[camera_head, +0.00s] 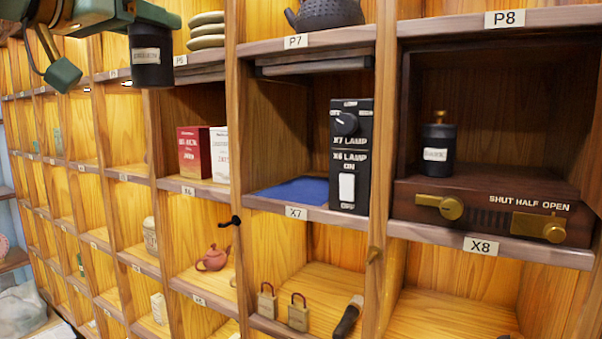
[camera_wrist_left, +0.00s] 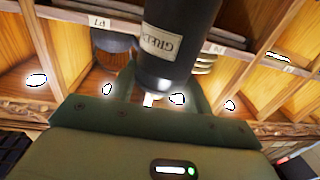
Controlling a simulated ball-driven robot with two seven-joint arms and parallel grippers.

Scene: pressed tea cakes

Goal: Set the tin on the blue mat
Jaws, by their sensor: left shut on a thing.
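A black tin (camera_head: 151,62) with a pale label hangs upright below my left gripper (camera_head: 152,22), at the upper left of the head view. The gripper is shut on its top end. In the left wrist view the tin (camera_wrist_left: 178,45) fills the upper middle, its label reading GREEN upside down, with the fingers beside its near end. The blue mat (camera_head: 300,190) lies bare on the floor of compartment X7, well to the right of and below the tin; its right part is hidden by a black switch box. My right gripper is not in view.
The black lamp switch box (camera_head: 350,155) stands at X7's right front. Another black tin (camera_head: 438,145) stands in X8 on a brown box (camera_head: 490,205) with brass fittings. Red and white cartons (camera_head: 203,153) stand in X6. Wooden dividers separate the compartments.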

